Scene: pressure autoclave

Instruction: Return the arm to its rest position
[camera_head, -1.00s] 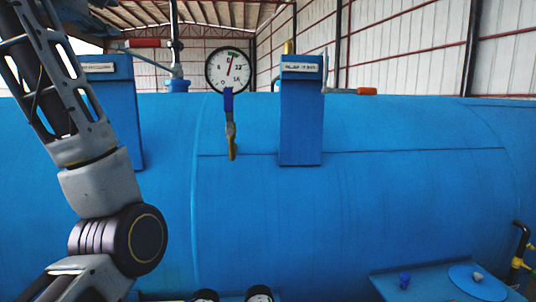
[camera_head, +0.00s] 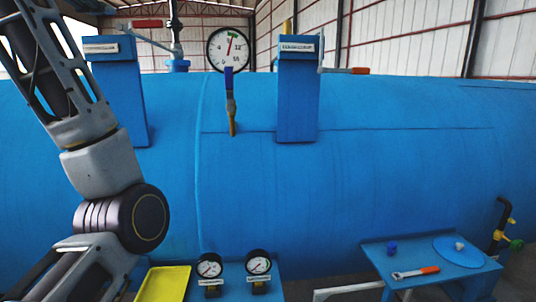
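My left arm (camera_head: 85,150) comes in from the left and bends at a dark round elbow joint; its lower link runs off the bottom left. Neither gripper shows, so I cannot see whether they are open or shut. The large blue autoclave (camera_head: 350,190) fills the middle of the view behind the arm. A round pressure gauge (camera_head: 228,49) stands on top of it, above a valve with a blue and yellow handle (camera_head: 231,105).
Two blue boxes (camera_head: 298,95) with labels stand up from the vessel. Below are two small gauges (camera_head: 210,266) and a yellow tray (camera_head: 163,284). At right, a blue side table (camera_head: 385,258) holds an orange-handled tool (camera_head: 416,272), a blue knob (camera_head: 392,248) and a round lid (camera_head: 458,250).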

